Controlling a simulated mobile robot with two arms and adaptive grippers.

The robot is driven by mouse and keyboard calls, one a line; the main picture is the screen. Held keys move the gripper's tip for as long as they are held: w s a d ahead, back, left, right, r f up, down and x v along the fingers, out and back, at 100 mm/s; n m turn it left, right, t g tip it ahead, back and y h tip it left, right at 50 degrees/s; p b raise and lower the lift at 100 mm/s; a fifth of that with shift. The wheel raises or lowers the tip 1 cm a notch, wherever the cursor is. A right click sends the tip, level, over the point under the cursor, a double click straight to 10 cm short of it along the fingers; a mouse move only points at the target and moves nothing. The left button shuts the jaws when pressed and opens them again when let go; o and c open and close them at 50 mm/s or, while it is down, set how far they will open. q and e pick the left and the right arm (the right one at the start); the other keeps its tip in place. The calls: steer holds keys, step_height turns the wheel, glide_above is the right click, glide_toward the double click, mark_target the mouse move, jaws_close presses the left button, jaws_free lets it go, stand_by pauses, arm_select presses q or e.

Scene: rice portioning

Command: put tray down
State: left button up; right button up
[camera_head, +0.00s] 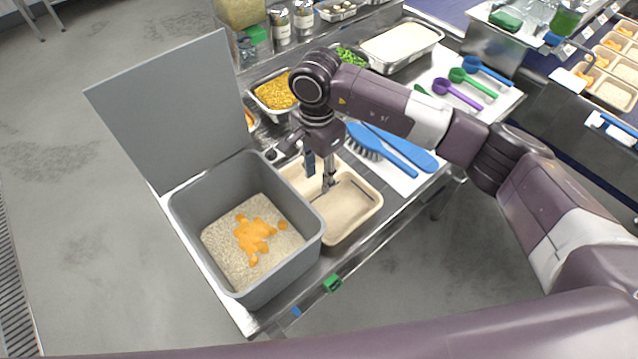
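A beige compartment tray (350,208) sits on the metal worktop, just right of the grey bin. It looks level and empty where I can see it. My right gripper (320,180) points down over the tray's middle, near its divider. Its two fingers are apart, with a gap showing between them, and the tips are at or just above the tray. Whether they touch it is unclear. The gripper and wrist hide part of the tray's far side. My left gripper is not in view.
A grey bin (188,225) of rice with orange pieces stands left of the tray, its lid raised. Pans of corn (272,95) and rice (400,42) stand behind.

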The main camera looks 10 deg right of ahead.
step_height(320, 180, up, 9)
steer(key=b, duration=0.2)
steer(key=shift+f, duration=0.1)
